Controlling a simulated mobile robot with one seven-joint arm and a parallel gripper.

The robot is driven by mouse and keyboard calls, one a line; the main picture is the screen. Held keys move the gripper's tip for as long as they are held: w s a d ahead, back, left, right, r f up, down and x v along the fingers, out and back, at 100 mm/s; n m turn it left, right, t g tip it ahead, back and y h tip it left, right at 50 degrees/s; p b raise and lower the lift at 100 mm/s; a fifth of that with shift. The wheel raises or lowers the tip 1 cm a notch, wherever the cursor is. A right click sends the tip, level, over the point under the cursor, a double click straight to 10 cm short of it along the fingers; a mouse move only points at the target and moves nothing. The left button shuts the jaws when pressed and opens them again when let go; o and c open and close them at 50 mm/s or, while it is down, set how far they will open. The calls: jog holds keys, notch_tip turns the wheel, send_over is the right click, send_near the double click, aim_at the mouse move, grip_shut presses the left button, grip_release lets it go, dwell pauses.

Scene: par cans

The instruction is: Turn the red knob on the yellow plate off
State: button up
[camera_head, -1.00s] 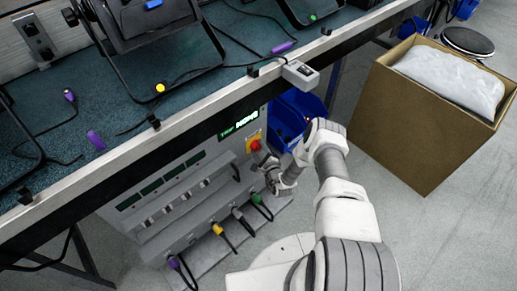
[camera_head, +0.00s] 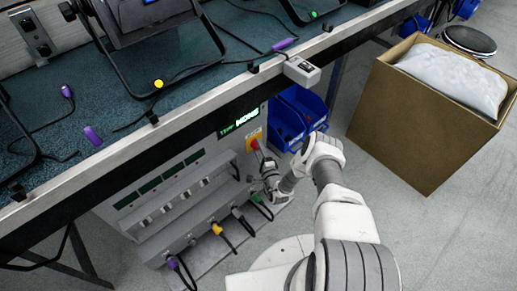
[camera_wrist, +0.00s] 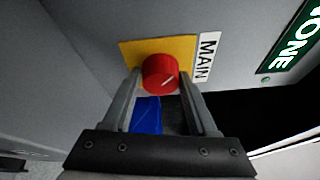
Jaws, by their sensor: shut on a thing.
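The red knob (camera_wrist: 160,72) sits on the yellow plate (camera_wrist: 186,47) beside the label "MAIN". In the head view the knob (camera_head: 255,144) and the plate (camera_head: 249,132) are on the grey unit's front under the table edge. My gripper (camera_wrist: 160,80) has one finger on each side of the knob and is shut on it. In the head view my gripper (camera_head: 260,153) meets the knob from below; its fingertips are too small to make out clearly.
A lit green display (camera_head: 239,121) is above the plate; the wrist view shows "NONE" on it. Blue bins (camera_head: 292,118) stand right of the unit, close to my arm. A cardboard box (camera_head: 420,125) stands further right. Cables with coloured plugs (camera_head: 217,229) hang along the unit's lower front.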

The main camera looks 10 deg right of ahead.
dwell(0.3)
jog(key=o, duration=1.4)
jog(key=shift+c, duration=0.2)
